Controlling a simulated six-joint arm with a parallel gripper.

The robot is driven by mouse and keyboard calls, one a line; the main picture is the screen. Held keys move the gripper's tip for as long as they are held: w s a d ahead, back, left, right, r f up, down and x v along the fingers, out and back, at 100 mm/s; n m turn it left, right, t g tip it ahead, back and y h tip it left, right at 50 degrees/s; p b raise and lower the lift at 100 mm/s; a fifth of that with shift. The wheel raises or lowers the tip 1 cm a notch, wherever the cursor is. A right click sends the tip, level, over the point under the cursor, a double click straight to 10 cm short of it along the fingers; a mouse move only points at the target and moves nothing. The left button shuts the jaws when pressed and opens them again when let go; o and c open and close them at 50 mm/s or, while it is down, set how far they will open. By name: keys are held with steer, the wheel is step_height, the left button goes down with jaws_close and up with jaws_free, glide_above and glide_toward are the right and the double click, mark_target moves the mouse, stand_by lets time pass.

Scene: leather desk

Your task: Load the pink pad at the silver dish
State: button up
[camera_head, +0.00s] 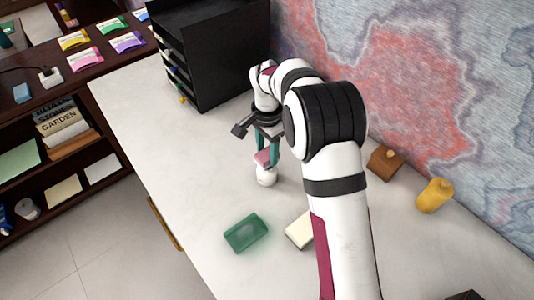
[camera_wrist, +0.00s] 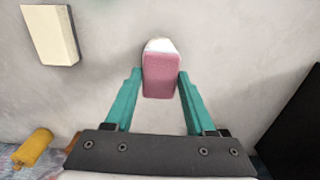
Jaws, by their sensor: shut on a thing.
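The pink pad (camera_head: 263,157) is between the two teal fingers of my gripper (camera_head: 268,160), which points down over the white desk. In the wrist view the pink block (camera_wrist: 161,76) sits between the fingertips (camera_wrist: 159,72), with its face toward the camera. A small rounded white item (camera_head: 266,176) is directly below the pad; its top also shows past the pad's far end in the wrist view (camera_wrist: 160,45). I cannot tell whether pad and white item touch. No clearly silver dish can be made out.
A green block (camera_head: 246,233) and a cream block (camera_head: 300,230), partly behind my arm, lie nearer the front. A black shelf unit (camera_head: 225,50) stands behind my gripper. The desk's left side is clear.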

mark_target(267, 154)
steer(key=shift+r, duration=2.6)
